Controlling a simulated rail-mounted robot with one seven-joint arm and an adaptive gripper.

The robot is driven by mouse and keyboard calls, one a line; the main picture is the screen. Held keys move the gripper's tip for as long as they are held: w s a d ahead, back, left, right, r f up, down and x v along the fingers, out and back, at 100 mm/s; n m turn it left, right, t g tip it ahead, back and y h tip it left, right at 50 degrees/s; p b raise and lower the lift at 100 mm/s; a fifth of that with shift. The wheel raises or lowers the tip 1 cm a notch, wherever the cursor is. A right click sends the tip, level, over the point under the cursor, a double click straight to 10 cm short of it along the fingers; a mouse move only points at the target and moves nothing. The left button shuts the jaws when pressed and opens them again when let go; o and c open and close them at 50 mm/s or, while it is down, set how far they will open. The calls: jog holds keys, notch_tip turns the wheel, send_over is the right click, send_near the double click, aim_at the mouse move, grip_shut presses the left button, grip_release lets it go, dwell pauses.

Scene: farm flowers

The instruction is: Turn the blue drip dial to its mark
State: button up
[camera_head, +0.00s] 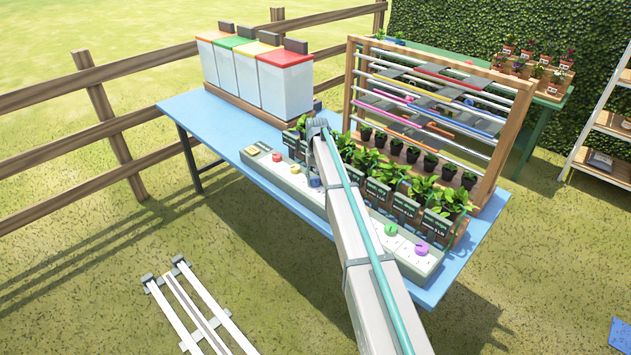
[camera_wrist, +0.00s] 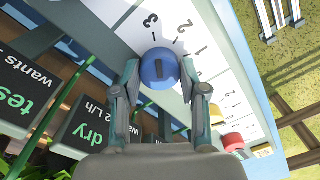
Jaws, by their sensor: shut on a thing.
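The blue drip dial (camera_wrist: 158,67) sits on a white panel with printed numbers, among them a 3 and a 2. A dark line shows on its face, on the side toward my gripper's palm. My gripper (camera_wrist: 160,72) is shut on the dial, one finger on each side. In the head view the blue dial (camera_head: 315,182) shows as a small patch beside my arm, and my arm hides much around it. Black cards (camera_wrist: 97,132) stand beside the panel; one reads "dry" and "wants 2 L/h" text is partly visible. I cannot tell which mark the line meets.
The white dial panel (camera_head: 262,170) runs along the blue table's (camera_head: 205,125) front edge. Potted plants (camera_head: 380,175) stand close behind. Lidded bins (camera_head: 285,88) and a wooden rack (camera_head: 505,150) stand farther back.

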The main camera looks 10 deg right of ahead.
aim_at(316, 179)
jog(key=shift+n, duration=0.6)
jog(key=o, duration=1.1)
jog(key=shift+o, duration=0.2)
notch_tip(316, 179, up, 12)
jog(key=shift+d, duration=0.15)
jog(key=shift+r, duration=0.15)
